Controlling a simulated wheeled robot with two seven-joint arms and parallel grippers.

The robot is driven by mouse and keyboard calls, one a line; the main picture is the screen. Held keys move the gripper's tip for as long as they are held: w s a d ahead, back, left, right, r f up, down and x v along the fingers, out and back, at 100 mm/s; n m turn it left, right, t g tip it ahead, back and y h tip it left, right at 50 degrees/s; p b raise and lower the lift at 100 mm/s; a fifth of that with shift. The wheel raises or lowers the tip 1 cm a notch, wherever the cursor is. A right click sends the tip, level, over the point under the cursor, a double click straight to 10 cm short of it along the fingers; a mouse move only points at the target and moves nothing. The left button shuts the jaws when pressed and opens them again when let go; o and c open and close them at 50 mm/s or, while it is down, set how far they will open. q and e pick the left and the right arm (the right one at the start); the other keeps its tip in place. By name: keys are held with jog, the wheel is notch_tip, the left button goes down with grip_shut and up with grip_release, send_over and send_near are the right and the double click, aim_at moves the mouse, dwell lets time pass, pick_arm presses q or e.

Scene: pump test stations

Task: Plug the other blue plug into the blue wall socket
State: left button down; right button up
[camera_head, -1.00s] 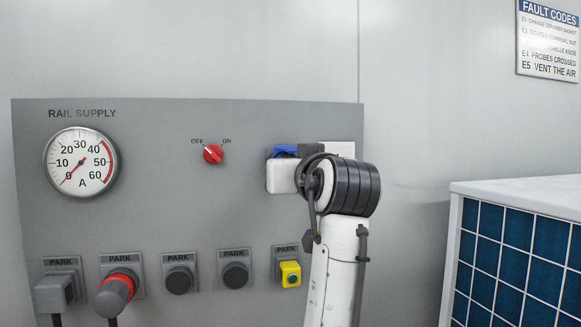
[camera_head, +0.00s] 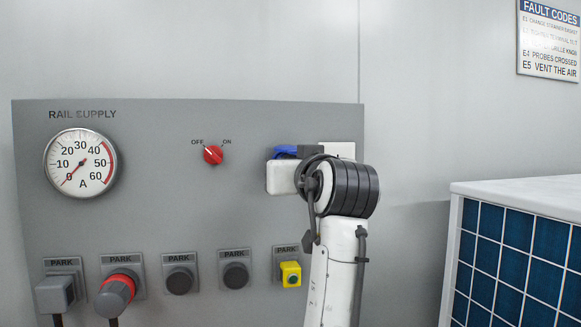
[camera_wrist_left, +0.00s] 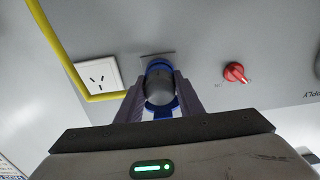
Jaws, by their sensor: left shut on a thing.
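My left gripper (camera_wrist_left: 157,98) is shut on a grey plug with a blue collar (camera_wrist_left: 160,84). The plug's front is at a blue-rimmed socket (camera_wrist_left: 157,61) on the grey panel. The plug and socket look in line, but I cannot tell how deep the plug sits. A blue part (camera_wrist_left: 165,112) shows below the plug in the left wrist view. In the head view blue shows (camera_head: 286,152) just above my white gripper body (camera_head: 280,177); my wrist hides the plug and fingertips. My right gripper is not in view.
A white wall outlet (camera_wrist_left: 98,78) is beside the blue socket, with a yellow cable or rod (camera_wrist_left: 60,45) across its edge. A red OFF/ON knob (camera_head: 213,155) and a gauge (camera_head: 81,163) are to the left. Parked plugs, including a yellow one (camera_head: 290,273), line the panel below.

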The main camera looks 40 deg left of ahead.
pick_arm(q)
jog(key=shift+w+a, duration=0.15)
jog(key=shift+a, duration=0.05)
dwell(0.6)
jog(key=c, duration=1.1)
grip_release()
jog(key=shift+r, duration=0.1)
notch_tip(320, 180, up, 10)
jog(key=shift+f, duration=0.1)
